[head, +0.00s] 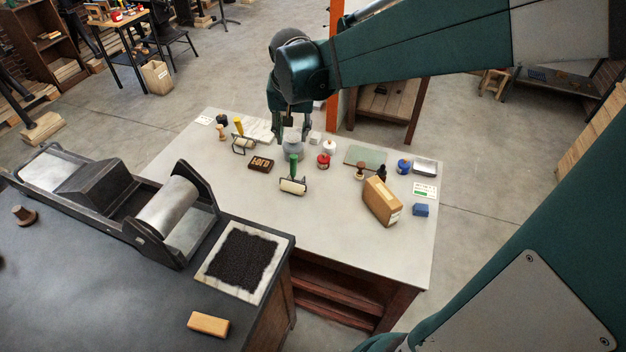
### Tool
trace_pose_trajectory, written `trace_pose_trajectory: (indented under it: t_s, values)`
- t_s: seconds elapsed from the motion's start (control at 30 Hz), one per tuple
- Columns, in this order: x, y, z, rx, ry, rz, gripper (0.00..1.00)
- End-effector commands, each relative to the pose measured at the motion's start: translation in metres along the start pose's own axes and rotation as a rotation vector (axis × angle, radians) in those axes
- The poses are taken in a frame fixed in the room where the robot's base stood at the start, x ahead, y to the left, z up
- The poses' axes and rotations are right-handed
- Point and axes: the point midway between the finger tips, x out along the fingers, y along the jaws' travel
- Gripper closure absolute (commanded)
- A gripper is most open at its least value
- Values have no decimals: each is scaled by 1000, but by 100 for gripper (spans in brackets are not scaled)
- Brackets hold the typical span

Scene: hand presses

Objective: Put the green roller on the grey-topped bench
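The green roller (293,184) has an upright green handle and a pale cylinder. It rests on the pale grey-topped bench (345,250), near the middle. My gripper (293,138) points down over the far part of this bench, a little beyond the roller. The roller is apart from the gripper.
Close to the roller are a dark lettered block (261,164), a yellow-handled roller (241,142) and a red-and-white pot (323,160). A tan box (381,202) stands to the right. A dark-topped bench (110,295) carries a press (165,210). The pale bench's front is clear.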

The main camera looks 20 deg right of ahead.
Motion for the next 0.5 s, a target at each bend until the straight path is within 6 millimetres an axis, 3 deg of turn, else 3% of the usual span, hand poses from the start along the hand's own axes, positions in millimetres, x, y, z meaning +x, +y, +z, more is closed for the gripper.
trace_pose_trajectory:
  t_s: [0.5]
  values:
    - [-61,24,66,-157,87,-65,66]
